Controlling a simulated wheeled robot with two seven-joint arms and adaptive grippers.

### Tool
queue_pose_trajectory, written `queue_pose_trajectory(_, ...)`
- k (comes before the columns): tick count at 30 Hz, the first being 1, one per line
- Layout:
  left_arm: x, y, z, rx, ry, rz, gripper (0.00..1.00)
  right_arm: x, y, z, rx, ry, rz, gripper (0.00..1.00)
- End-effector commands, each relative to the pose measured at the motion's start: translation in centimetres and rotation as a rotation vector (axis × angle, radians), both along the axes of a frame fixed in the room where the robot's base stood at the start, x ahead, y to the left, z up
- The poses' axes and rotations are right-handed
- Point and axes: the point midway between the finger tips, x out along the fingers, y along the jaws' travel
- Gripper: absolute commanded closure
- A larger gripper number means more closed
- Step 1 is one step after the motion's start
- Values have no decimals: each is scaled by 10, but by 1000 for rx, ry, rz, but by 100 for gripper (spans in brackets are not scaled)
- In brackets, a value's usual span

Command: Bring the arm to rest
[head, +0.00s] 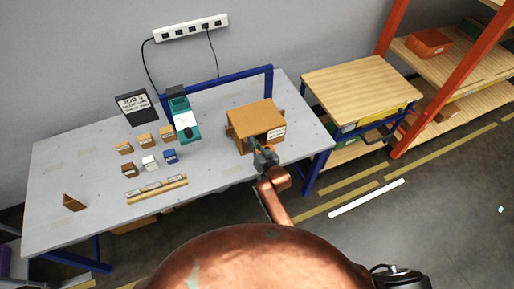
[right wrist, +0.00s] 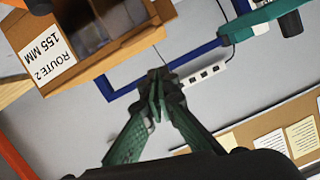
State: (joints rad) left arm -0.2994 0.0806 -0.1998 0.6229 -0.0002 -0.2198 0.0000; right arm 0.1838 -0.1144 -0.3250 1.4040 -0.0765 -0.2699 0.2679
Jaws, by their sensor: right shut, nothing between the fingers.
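My right arm reaches up from the bottom of the head view, over the front right part of the grey table (head: 80,190). Its gripper (head: 260,152) is in front of the brown open box (head: 252,118) that carries a white label. In the right wrist view the gripper (right wrist: 157,78) has its green fingers together with nothing between them. The labelled box (right wrist: 110,50) shows at the upper left there, reading "ROUTE 2 155 MM". Whether the gripper touches the box I cannot tell. My left gripper is not in view.
The teal plotter (head: 185,122) stands left of the box. Several small blocks (head: 150,162) and a wooden rack (head: 157,189) lie on the table's middle, with a black job sign (head: 135,104) behind. A wooden side table (head: 360,88) and orange shelving (head: 398,75) stand at right.

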Motion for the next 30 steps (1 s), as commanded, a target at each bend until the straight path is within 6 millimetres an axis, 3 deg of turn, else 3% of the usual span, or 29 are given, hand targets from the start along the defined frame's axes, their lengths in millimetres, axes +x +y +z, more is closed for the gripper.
queue_pose_trajectory(9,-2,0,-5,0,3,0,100,-48,-16,14,1,-5,1,100)
queue_pose_trajectory(20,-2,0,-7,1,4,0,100,-61,-21,12,-3,1,0,100)
queue_pose_trajectory(23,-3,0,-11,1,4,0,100,-65,-28,-18,-22,36,-5,100)
queue_pose_trajectory(26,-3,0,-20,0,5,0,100,-76,-42,-73,-58,100,-14,100)
queue_pose_trajectory(30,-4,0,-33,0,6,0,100,-106,-69,-168,-124,215,-27,100)
